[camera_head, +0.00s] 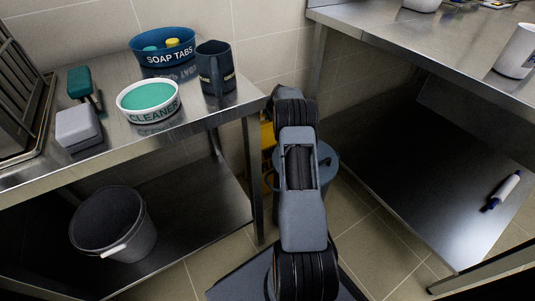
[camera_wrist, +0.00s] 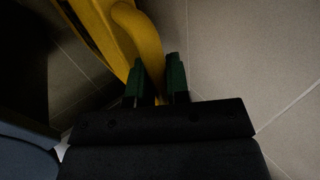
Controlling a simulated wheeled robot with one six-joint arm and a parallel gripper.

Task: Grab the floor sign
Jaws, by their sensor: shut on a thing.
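The yellow floor sign (camera_head: 267,133) shows only as a narrow strip in the head view, behind my arm between the two steel tables. In the wrist view the yellow sign (camera_wrist: 146,42) reaches down from the top, with a curved handle-like part running between the fingers. My gripper (camera_wrist: 156,82) has its two green-tipped fingers on either side of this yellow part and is shut on it. The rest of the sign is hidden by my arm in the head view and cut off in the wrist view.
A blue-grey bin (camera_head: 326,163) stands on the floor right beside the sign, partly behind my arm. The left steel table (camera_head: 215,103) holds a cleaner tub and a mug; a bucket (camera_head: 113,222) sits on its lower shelf. The right table's lower shelf (camera_head: 420,170) holds a marker-like object.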

